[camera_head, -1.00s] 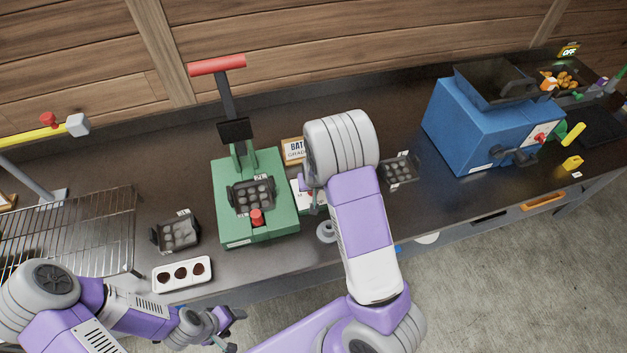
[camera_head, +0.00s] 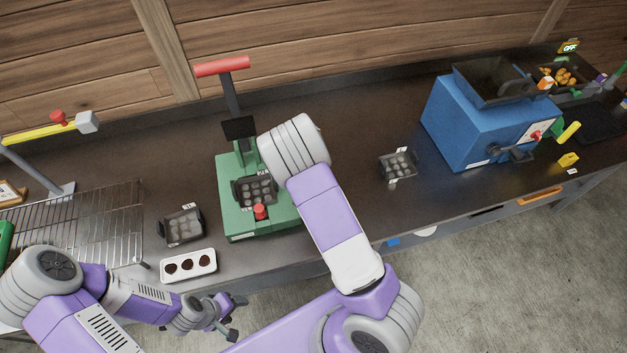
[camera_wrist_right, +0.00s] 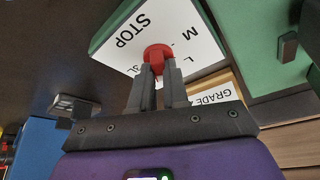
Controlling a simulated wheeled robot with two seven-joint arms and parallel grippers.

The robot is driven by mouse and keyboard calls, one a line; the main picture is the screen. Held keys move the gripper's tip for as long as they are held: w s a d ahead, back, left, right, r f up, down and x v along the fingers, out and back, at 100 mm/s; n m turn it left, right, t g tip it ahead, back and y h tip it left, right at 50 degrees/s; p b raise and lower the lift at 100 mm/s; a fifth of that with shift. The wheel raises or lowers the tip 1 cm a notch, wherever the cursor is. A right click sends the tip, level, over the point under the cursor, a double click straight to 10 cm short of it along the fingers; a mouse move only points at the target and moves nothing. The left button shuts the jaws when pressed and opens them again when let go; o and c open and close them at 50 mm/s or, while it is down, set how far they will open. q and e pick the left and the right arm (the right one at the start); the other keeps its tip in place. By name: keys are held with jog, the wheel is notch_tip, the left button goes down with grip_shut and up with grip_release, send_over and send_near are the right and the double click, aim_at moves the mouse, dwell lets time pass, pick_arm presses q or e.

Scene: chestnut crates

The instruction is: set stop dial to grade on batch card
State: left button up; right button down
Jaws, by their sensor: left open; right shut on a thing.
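The stop dial is a red knob (camera_wrist_right: 157,54) on a white panel (camera_wrist_right: 130,38) printed STOP, with M and L visible and another mark partly covered by my fingers. My right gripper (camera_wrist_right: 158,72) is shut on the knob. The batch card (camera_wrist_right: 213,98) stands beside the panel; its word GRADE shows upside down, but I cannot read the grade itself. In the head view my right arm hides the dial, the card and the right gripper. My left gripper (camera_head: 236,315) is open and empty in front of the bench edge.
A green press (camera_head: 228,213) with a red-handled lever (camera_head: 222,66) stands beside my right arm. Dark moulds lie left (camera_head: 181,227) and right (camera_head: 398,166) of it. A white three-hole tray (camera_head: 188,266), wire rack (camera_head: 80,235) and blue machine (camera_head: 475,125) are on the bench.

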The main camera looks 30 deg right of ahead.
jog(key=c, duration=1.1)
grip_release()
jog(key=p+v, duration=0.1)
jog(key=v, duration=0.6)
jog(key=shift+r, duration=0.25)
jog(key=shift+s, duration=0.1)
